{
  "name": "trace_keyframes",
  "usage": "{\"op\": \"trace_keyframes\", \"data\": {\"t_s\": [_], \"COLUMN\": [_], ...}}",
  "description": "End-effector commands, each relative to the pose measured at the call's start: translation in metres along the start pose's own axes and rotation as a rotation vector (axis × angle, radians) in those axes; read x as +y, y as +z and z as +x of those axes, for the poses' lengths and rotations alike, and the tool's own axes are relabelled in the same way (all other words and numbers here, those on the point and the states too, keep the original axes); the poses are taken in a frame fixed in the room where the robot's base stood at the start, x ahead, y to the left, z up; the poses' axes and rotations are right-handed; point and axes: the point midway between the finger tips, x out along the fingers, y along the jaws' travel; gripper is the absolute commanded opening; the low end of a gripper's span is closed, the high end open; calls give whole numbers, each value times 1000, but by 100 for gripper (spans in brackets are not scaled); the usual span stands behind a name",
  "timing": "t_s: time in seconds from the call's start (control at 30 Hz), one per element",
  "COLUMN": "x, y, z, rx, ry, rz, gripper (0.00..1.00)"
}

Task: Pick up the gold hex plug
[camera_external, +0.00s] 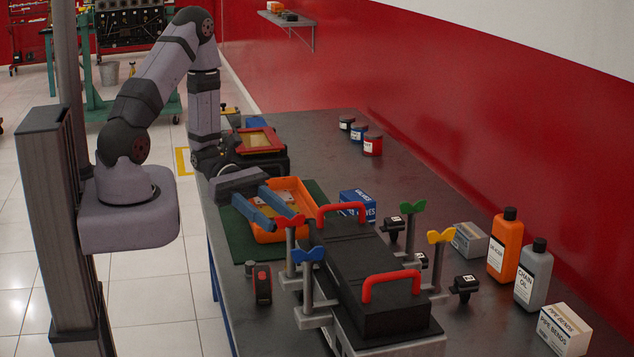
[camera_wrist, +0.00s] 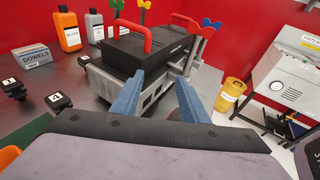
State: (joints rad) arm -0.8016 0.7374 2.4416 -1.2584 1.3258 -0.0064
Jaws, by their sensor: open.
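I cannot pick out a gold hex plug with certainty in either view. My gripper (camera_external: 282,222) has its two blue fingers apart, reaching over the orange tray (camera_external: 312,194) toward the black box (camera_external: 365,275). The orange tray lies on a green mat, and its inside is partly hidden by the fingers. In the wrist view my gripper (camera_wrist: 159,78) is open, with the black box beyond its fingertips. A small brownish shape (camera_wrist: 174,115) shows between the fingers low down; I cannot tell what it is.
The black box has red handles; posts with coloured wing tops stand around it. An orange bottle (camera_external: 504,245), a grey bottle (camera_external: 533,273) and cartons stand at right. Small jars (camera_external: 372,144) stand at the back. A red-and-black item (camera_external: 262,284) lies near the front edge.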

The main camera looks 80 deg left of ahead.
Motion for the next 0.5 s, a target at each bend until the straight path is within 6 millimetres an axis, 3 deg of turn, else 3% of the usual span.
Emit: {"op": "trace_keyframes", "data": {"t_s": [0.1, 0.3, 0.5], "x": [18, 33, 38], "y": [-33, -78, -102], "z": [-19, -50, -70], "rx": [51, 144, 201], "ry": [120, 230, 288], "rz": [-55, -58, -61], "gripper": [41, 41, 41]}}
